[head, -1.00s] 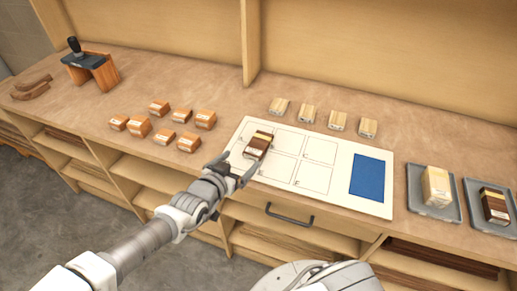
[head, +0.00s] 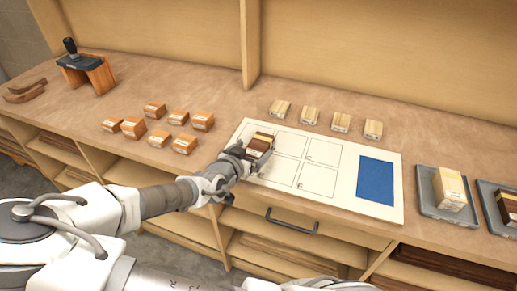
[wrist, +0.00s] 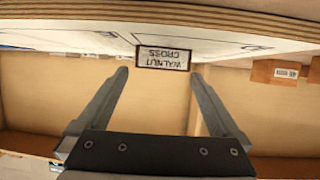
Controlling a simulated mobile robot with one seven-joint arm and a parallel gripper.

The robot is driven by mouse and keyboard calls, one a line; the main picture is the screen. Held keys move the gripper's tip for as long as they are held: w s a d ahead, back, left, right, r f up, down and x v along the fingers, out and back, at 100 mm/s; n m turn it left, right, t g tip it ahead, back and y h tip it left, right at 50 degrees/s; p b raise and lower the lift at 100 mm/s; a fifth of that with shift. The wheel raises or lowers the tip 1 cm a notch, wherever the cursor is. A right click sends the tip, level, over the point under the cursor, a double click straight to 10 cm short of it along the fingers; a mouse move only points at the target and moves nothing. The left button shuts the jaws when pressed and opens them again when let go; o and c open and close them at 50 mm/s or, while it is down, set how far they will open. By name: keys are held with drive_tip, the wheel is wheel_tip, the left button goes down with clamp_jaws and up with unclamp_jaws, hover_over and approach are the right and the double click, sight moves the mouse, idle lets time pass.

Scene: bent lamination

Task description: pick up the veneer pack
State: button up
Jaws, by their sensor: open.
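A dark brown veneer pack with a pale label (head: 261,142) sits at the upper left of the white board (head: 345,205). In the wrist view its label (wrist: 163,58) reads "WALNUT CROSS" upside down. My gripper (head: 240,158) is close to the pack, at its front left side in the head view. In the wrist view my gripper (wrist: 158,73) is open, and the label shows in the gap between the fingertips. The fingers are not closed on the pack. Whether they touch it cannot be told.
The board has outlined cells and a blue rectangle (head: 375,181). Several reddish packs (head: 155,109) lie left, and several pale packs (head: 341,122) behind. At right, a grey tray (head: 428,207) holds a cream pack (head: 449,188) and another (head: 488,190) a dark pack. A drawer handle (head: 292,228) juts below.

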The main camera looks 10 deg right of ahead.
sight(259, 144)
drive_tip(key=shift+b+x, duration=0.6)
drive_tip(key=shift+x, duration=2)
drive_tip(key=shift+r, duration=0.15)
drive_tip(key=c, duration=1.4)
drive_tip(key=shift+r, duration=0.55)
drive_tip(key=r, duration=0.1)
drive_tip(key=r+p, duration=0.1)
drive_tip(key=r, duration=0.1)
drive_tip(key=shift+s+d+r, duration=0.15)
drive_tip(key=shift+s+r, duration=0.1)
drive_tip(key=s+d+r+b, duration=0.2)
drive_tip(key=s+d+r, duration=0.4)
drive_tip(key=s, duration=0.2)
drive_tip(key=shift+s+d+r+b, duration=0.15)
drive_tip(key=shift+s+d+b, duration=0.15)
drive_tip(key=shift+d, duration=0.1)
